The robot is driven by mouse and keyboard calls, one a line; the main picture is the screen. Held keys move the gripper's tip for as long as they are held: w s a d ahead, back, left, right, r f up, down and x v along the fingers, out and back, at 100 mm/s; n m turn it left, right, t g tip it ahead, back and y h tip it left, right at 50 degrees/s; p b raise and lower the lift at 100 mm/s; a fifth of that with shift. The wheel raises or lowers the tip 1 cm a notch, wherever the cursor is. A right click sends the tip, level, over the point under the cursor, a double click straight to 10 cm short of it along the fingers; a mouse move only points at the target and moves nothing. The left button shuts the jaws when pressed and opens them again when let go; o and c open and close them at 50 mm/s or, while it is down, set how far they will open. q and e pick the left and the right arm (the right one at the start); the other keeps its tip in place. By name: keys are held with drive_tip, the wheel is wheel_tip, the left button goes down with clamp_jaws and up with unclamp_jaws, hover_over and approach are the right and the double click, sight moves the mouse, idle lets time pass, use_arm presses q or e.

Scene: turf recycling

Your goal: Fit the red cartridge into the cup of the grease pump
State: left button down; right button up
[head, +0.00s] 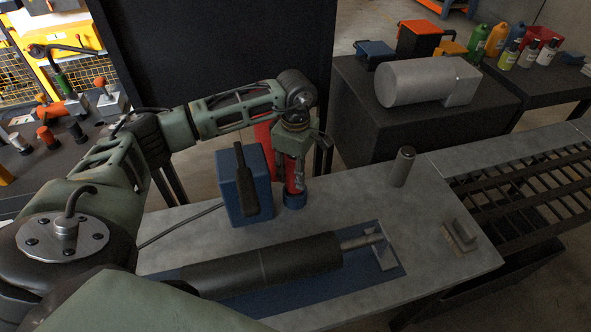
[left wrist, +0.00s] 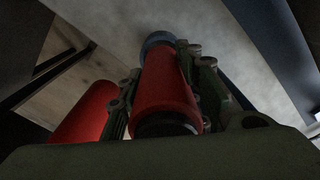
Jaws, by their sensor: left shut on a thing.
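The red cartridge (head: 294,182) is upright in my left gripper (head: 293,155), which is shut on it from above. In the left wrist view the cartridge (left wrist: 164,95) lies between the two fingers. Its far end is in line with the blue cup (left wrist: 157,40). In the head view its lower end meets the rim of the cup (head: 294,201); I cannot tell whether it is inside or just over it. The cup is beside the blue grease pump (head: 232,200), which has a black handle. My right gripper is not in view.
A black cylinder with a metal rod (head: 262,263) lies in a blue recess in the grey bench (head: 440,210). A dark upright cylinder (head: 402,167) and a brush (head: 460,236) are on the right. Another red object (head: 264,132) is close behind the gripper.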

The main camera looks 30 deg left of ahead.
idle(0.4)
use_arm(q)
drive_tip(key=shift+b, duration=0.35)
idle(0.8)
drive_tip(key=shift+f+b, duration=0.9)
drive_tip(key=shift+b, duration=0.05)
idle(0.3)
drive_tip(key=shift+f+b, duration=1.3)
drive_tip(key=shift+f, duration=0.25)
drive_tip(key=c, duration=1.2)
unclamp_jaws()
